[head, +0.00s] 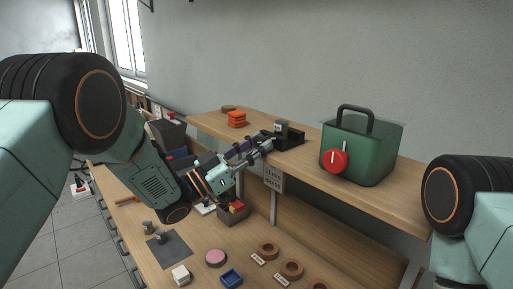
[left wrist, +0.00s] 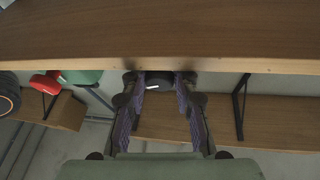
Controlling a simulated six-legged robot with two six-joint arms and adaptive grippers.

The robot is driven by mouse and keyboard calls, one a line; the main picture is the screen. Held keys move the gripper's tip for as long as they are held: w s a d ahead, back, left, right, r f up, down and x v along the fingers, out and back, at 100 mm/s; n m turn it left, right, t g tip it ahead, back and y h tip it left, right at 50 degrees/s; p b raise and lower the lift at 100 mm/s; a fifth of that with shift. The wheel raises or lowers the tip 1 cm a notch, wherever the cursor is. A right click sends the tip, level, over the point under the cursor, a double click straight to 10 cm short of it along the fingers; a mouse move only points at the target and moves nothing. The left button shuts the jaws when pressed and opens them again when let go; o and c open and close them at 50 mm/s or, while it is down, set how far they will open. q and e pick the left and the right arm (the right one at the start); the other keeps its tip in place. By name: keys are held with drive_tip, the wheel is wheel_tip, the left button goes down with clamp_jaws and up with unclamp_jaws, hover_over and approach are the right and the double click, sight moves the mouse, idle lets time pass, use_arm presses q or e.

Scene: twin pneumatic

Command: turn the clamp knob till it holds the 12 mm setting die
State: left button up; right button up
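The clamp (head: 290,136) is a dark block with a grey upright part on the raised wooden shelf. My left gripper (head: 267,143) reaches up from the left to the clamp's near side. In the left wrist view a dark round knob (left wrist: 158,84) with a white mark sits between the tips of my left gripper (left wrist: 160,78). The fingers are spread around the knob; I cannot tell whether both pads touch it. I cannot make out the setting die or whether the clamp grips it. My right gripper is not in view; only part of the right arm shows.
A green box (head: 361,153) with a red knob stands right of the clamp on the shelf (head: 300,165). Orange blocks (head: 237,119) lie to the left. A small sign (head: 273,179) hangs below the shelf edge. The lower bench holds rings (head: 291,269), a blue tray (head: 232,277) and a pink disc (head: 215,257).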

use_arm(q)
drive_tip(key=o, duration=0.5)
drive_tip(key=shift+s+a+r, duration=0.15)
drive_tip(key=shift+s+a, duration=0.05)
drive_tip(key=shift+w+d, duration=0.1)
drive_tip(key=shift+w, duration=0.05)
drive_tip(key=shift+a+f, duration=0.25)
drive_tip(key=shift+s+v, duration=0.1)
drive_tip(key=shift+v, duration=2.8)
drive_tip(key=shift+s+v, duration=0.15)
drive_tip(key=shift+v, duration=2.75)
drive_tip(key=shift+d, duration=0.1)
drive_tip(key=shift+c, duration=0.2)
